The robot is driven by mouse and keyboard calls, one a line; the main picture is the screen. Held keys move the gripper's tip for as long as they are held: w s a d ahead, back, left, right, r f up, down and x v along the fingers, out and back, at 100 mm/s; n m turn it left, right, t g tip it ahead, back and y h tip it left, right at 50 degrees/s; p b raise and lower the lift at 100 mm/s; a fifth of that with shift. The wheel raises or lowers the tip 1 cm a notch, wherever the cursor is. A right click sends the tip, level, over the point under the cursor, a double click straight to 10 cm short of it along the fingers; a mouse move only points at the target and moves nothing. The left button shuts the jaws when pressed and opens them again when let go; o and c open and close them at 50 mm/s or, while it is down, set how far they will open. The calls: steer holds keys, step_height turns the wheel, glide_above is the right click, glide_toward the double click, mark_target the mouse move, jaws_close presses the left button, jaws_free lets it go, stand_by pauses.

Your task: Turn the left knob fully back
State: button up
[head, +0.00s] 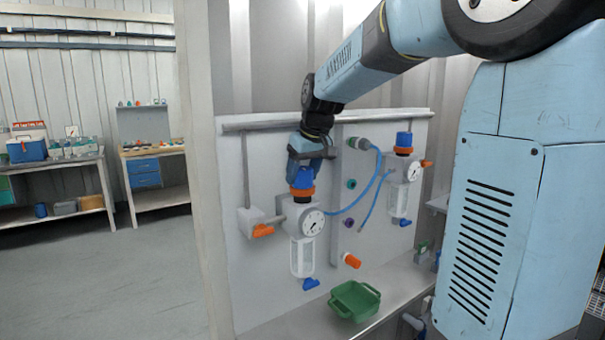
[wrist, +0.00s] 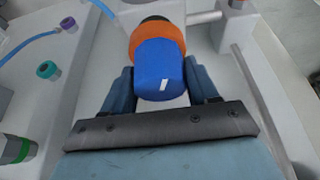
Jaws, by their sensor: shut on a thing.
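The left knob is blue with an orange collar below it. In the wrist view the knob (wrist: 160,72) sits between my two gripper fingers, and a white mark shows on its face. In the head view the knob (head: 303,178) stands on top of the left vessel (head: 303,222), which has a round gauge and a clear bowl. My gripper (head: 305,155) comes down on the knob from above. My gripper also shows in the wrist view (wrist: 161,88), its fingers closed on both sides of the knob.
A second vessel with a blue knob (head: 404,139) is on the right of the panel. Blue hoses (head: 368,190) run between the vessels. An orange lever (head: 263,231) is left of the left vessel. A green tray (head: 354,300) stands on the ledge below.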

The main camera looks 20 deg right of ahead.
steer(key=shift+n+y, duration=0.6)
steer(key=shift+n, duration=1.1)
steer(key=shift+g, duration=0.3)
steer(key=o, duration=1)
steer(key=v, duration=1.3)
steer(key=shift+s+d+r, duration=0.1)
steer(key=shift+d+r, duration=0.1)
steer(key=shift+r, duration=0.15)
steer(key=s+f+m+h, duration=0.1)
steer(key=s+f+m, duration=0.1)
steer(key=s+f, duration=0.4)
steer(key=s+a+f+m+t, duration=0.1)
steer(key=s+f+m, duration=0.1)
steer(key=s+f, duration=0.4)
steer(key=s+f+m+t+h, duration=0.1)
steer(key=s+f+m, duration=0.2)
steer(key=s, duration=0.9)
steer(key=shift+a+f+h, duration=0.1)
steer(key=shift+f+h, duration=0.05)
steer(key=shift+f, duration=0.6)
steer(key=shift+a+f+h, duration=0.15)
steer(key=shift+f, duration=0.6)
